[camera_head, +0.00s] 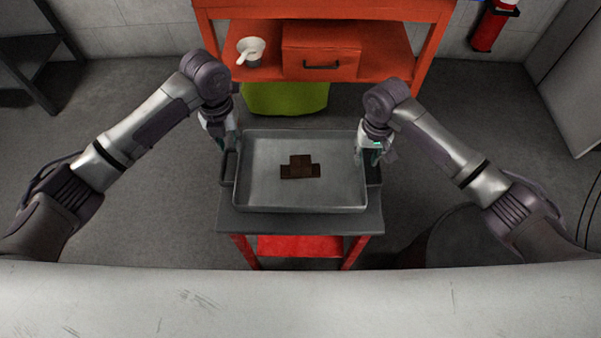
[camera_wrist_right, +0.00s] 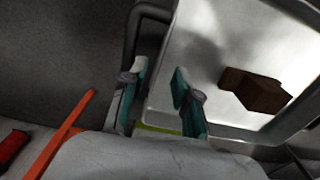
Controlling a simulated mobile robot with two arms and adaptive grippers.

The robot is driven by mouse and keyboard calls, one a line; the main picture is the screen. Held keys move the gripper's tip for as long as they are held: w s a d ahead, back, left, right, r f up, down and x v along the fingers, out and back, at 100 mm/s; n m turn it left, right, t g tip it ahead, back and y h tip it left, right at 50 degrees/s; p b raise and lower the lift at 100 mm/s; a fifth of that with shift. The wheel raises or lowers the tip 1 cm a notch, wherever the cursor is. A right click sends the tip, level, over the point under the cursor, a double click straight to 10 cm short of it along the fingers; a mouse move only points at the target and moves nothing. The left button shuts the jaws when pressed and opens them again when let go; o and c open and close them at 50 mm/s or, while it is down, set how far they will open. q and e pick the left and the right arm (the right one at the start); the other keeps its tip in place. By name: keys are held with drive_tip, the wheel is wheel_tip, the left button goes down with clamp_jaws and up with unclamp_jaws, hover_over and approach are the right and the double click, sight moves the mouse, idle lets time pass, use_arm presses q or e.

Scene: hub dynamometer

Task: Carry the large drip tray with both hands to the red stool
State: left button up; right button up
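The large drip tray (camera_head: 300,200) is a shallow grey metal pan with dark side handles. It is over the grey top (camera_head: 300,222) of a small stand with red legs, apparently resting on it. A dark brown stepped block (camera_head: 300,170) lies in the tray; it also shows in the right wrist view (camera_wrist_right: 255,90). My left gripper (camera_head: 230,142) is at the tray's left handle (camera_head: 227,168); its fingers are too small to read. My right gripper (camera_head: 370,158) is at the right handle. In the right wrist view its teal fingers (camera_wrist_right: 160,95) are apart beside the handle (camera_wrist_right: 132,40).
A red workbench (camera_head: 420,45) stands behind, with a red drawer box (camera_head: 320,52) and a white cup-like container (camera_head: 251,50). A lime green bin (camera_head: 285,97) is below it. A pale surface (camera_head: 300,300) crosses the front. Floor is open at both sides.

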wheel_tip(320, 180, up, 6)
drive_tip(key=shift+r, duration=0.15)
idle(0.6)
